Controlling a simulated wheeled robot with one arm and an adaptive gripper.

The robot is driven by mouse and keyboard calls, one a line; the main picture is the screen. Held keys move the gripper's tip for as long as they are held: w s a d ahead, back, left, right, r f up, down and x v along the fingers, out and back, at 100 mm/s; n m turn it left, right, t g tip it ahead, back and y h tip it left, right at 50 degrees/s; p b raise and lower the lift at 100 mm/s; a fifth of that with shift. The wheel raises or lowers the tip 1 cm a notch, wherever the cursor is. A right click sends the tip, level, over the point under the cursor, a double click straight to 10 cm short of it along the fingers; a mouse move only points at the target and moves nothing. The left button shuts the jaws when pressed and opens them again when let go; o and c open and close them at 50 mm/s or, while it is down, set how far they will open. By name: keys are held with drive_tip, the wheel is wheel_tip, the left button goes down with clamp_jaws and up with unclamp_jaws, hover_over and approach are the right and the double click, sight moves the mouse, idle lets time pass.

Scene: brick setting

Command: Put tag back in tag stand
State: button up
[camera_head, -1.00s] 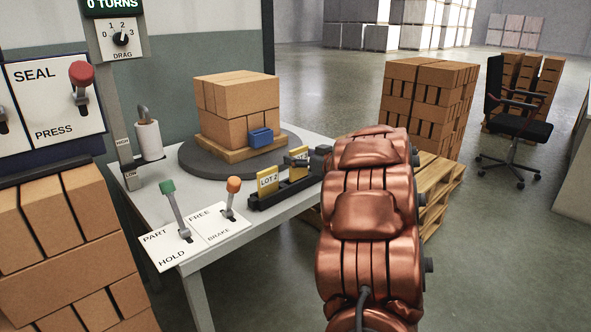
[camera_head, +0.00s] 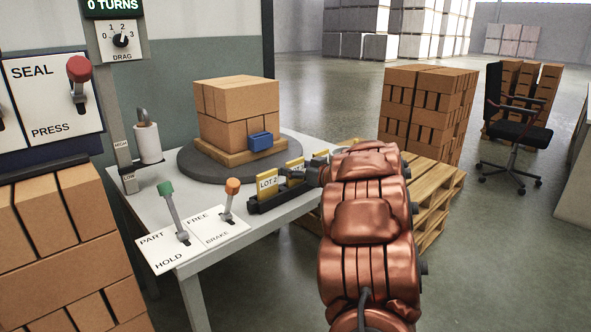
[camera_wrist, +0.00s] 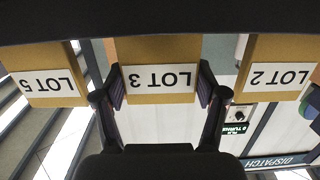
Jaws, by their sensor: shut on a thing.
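My gripper (camera_wrist: 160,85) is shut on the LOT 3 tag (camera_wrist: 158,99), a yellow-tan plate with a white label, with one finger at each side edge. In the wrist view the tag appears upside down, between the LOT 5 tag (camera_wrist: 45,88) and the LOT 2 tag (camera_wrist: 275,80). In the head view the LOT 2 tag (camera_head: 268,187) stands upright at the near end of the black tag stand (camera_head: 262,207) on the table. My gripper (camera_head: 308,177) is over the stand behind it. I cannot tell whether the held tag's lower edge is fully seated.
A turntable (camera_head: 200,168) with stacked boxes (camera_head: 237,105) stands behind the tag stand. A green-knobbed lever (camera_head: 174,212) and an orange-knobbed lever (camera_head: 230,198) rise from the table's front left.

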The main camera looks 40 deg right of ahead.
drive_tip(key=o, duration=1.1)
drive_tip(key=shift+f, duration=0.1)
drive_tip(key=shift+s+r, duration=0.25)
drive_tip(key=shift+s, duration=0.05)
drive_tip(key=s+p, duration=0.1)
drive_tip(key=s, duration=0.2)
drive_tip(key=s+r, duration=0.1)
drive_tip(key=s, duration=0.3)
drive_tip(key=s+p, duration=0.1)
drive_tip(key=s, duration=0.3)
drive_tip(key=shift+s+a+r+p, duration=0.15)
drive_tip(key=shift+r+p, duration=0.15)
